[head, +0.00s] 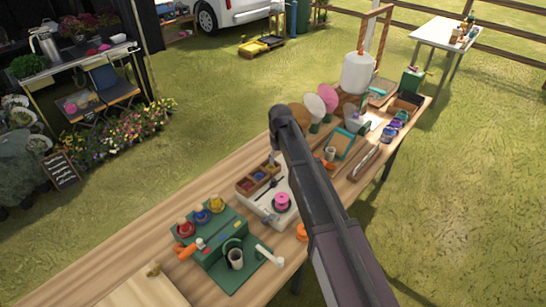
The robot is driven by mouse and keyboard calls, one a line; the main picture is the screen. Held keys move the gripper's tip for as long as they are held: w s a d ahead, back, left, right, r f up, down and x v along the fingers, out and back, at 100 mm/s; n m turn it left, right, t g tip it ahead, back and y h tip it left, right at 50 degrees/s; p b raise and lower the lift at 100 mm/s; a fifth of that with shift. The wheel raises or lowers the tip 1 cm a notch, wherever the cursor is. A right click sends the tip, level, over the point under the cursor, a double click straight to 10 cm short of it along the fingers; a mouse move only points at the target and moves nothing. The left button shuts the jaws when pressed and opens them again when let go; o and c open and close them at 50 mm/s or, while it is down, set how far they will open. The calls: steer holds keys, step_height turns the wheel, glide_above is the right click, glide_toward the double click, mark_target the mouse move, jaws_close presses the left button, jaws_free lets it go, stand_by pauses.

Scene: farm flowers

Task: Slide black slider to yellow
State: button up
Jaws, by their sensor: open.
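A pale board (248,197) lies on the long wooden table. At its back is a wooden tray (243,186) with small compartments coloured reddish, yellow and blue. A small dark piece (265,193), which looks like the black slider, lies in front of the tray. It is too small to tell which colour it lines up with. A pink round knob (281,201) is on the board's right side. My arm crosses the middle of the view and hides the board's right edge. My gripper (274,160) shows only in part beside the arm, above the back of the board, apart from the dark piece.
A green box (222,243) with red, blue and yellow knobs stands in front of the board. Paddles, a white tank (358,72) and coloured pots fill the table's far end. The table's left strip is clear.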

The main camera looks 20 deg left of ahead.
steer(key=s+d+f+m+b, duration=0.1)
steer(key=s+d+f+b, duration=0.1)
steer(key=d, duration=0.7)
steer(key=s+d+f+m+b, duration=0.2)
steer(key=d+f+b, duration=0.3)
steer(key=d, duration=0.4)
steer(key=s+d+f+m+b, duration=0.2)
steer(key=s+d+f+b, duration=0.1)
steer(key=d, duration=0.5)
steer(key=shift+s+d+f+b, duration=0.3)
steer(key=shift+d+f+b, duration=0.1)
steer(key=shift+f+b, duration=0.4)
steer(key=shift+f, duration=0.1)
steer(key=s+d+m, duration=0.3)
steer(key=s+d, duration=0.7)
steer(key=d, duration=0.4)
steer(key=shift+m, duration=0.3)
steer(key=shift+a, duration=0.1)
steer(key=shift+c, duration=0.6)
steer(key=shift+a, duration=0.1)
